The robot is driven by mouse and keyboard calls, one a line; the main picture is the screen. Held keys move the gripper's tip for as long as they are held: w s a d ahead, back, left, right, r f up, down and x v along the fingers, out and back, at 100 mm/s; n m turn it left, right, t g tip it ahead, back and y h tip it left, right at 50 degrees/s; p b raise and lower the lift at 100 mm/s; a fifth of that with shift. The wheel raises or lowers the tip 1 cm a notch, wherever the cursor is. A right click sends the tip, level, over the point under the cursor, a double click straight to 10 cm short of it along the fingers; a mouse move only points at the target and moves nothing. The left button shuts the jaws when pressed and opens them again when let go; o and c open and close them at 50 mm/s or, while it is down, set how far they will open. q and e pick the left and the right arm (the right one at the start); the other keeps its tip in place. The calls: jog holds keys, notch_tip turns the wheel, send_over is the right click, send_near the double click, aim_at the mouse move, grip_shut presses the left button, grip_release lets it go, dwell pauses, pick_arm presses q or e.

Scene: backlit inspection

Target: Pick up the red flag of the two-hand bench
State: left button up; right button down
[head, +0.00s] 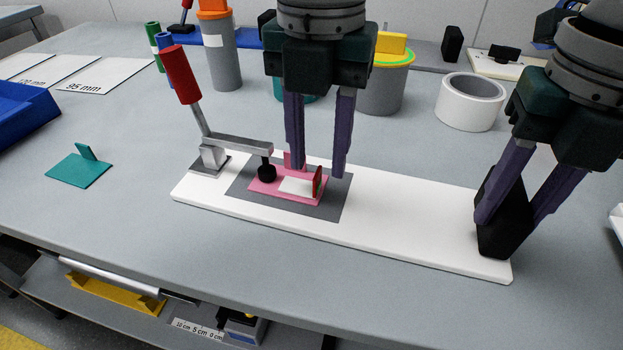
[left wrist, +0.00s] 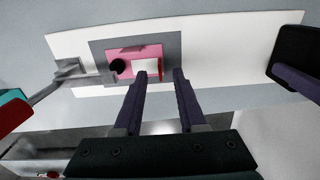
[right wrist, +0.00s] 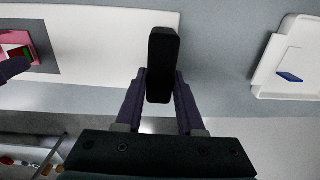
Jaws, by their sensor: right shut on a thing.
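The red flag (head: 318,182) stands upright as a small dark red plate on the pink piece (head: 262,187), beside a white patch. It also shows in the left wrist view (left wrist: 160,72), between the finger lines. My left gripper (head: 318,173) is open and empty, pointing down with its fingertips around and just above the flag. My right gripper (head: 510,218) is shut on the black block (head: 503,238) at the right end of the white bench board (head: 420,215). The block also shows upright in the right wrist view (right wrist: 162,62).
A toggle clamp with a red handle (head: 181,75) stands at the board's left end, its black tip (head: 266,172) over the pink piece. A teal piece (head: 79,168) lies left. A white roll (head: 470,101) and grey canisters (head: 386,85) stand behind. The table front is clear.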

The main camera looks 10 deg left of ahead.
aim_at(300, 179)
pick_arm(q)
jog(key=shift+f, duration=1.45)
grip_shut()
